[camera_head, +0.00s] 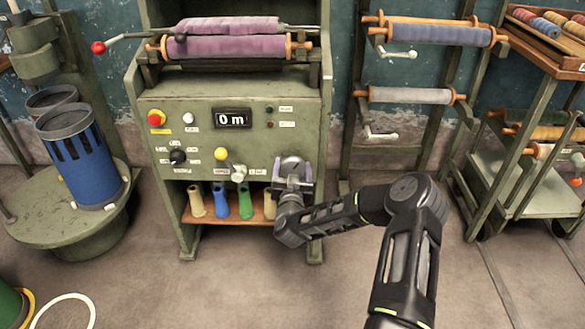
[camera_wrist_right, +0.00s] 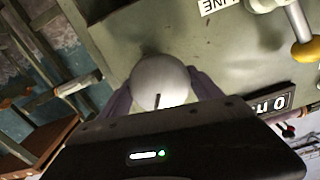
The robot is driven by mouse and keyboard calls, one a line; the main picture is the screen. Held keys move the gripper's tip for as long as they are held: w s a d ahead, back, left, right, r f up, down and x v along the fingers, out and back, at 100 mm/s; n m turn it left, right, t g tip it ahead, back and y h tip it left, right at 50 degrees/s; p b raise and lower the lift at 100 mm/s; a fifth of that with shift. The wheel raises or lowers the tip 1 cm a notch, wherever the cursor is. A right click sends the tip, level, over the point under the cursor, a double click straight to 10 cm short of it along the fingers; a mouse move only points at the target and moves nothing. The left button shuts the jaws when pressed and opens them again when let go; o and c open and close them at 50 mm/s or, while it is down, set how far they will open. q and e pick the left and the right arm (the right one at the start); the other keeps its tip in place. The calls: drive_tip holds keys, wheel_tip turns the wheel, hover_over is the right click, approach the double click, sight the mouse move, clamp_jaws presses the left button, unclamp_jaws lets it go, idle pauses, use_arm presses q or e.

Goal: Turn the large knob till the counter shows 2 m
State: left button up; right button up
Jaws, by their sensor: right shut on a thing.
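The large knob (camera_head: 291,161) is a pale grey round knob at the lower right of the green machine's front panel. My right gripper (camera_head: 293,172) is at the panel with its purple fingers on either side of the knob. In the right wrist view the knob (camera_wrist_right: 160,80) sits between the two fingers (camera_wrist_right: 162,92), which are shut on it. A dark index line shows on its face. The counter (camera_head: 232,118) reads 0 m. Part of it shows tilted in the right wrist view (camera_wrist_right: 268,107). My left gripper is in neither view.
A yellow-tipped lever (camera_head: 221,154) stands just left of the knob. A red button (camera_head: 156,118) and a small black knob (camera_head: 178,156) are farther left. Colored cones stand on the shelf (camera_head: 210,216) below. Purple rollers (camera_head: 225,45) lie above.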

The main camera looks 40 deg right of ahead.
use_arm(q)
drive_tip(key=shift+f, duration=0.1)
use_arm(e)
drive_tip(key=m+b, duration=0.1)
drive_tip(key=m, duration=0.2)
drive_tip(key=shift+m+b, duration=0.3)
drive_tip(key=m+b, duration=0.1)
drive_tip(key=m, duration=0.2)
drive_tip(key=shift+f+m+b, duration=0.1)
drive_tip(key=shift+m+b, duration=0.2)
drive_tip(key=shift+b, duration=0.1)
drive_tip(key=m+b, duration=0.4)
drive_tip(key=m, duration=0.2)
drive_tip(key=shift+d, duration=0.1)
drive_tip(key=m+b, duration=0.4)
drive_tip(key=m, duration=0.2)
drive_tip(key=shift+f+m, duration=0.15)
drive_tip(key=shift+m, duration=0.25)
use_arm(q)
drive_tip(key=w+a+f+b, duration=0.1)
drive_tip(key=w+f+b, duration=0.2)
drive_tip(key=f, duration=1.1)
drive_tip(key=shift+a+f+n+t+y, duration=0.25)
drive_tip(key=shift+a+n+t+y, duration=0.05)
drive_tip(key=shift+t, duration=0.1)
use_arm(e)
drive_tip(key=shift+m, duration=1.8)
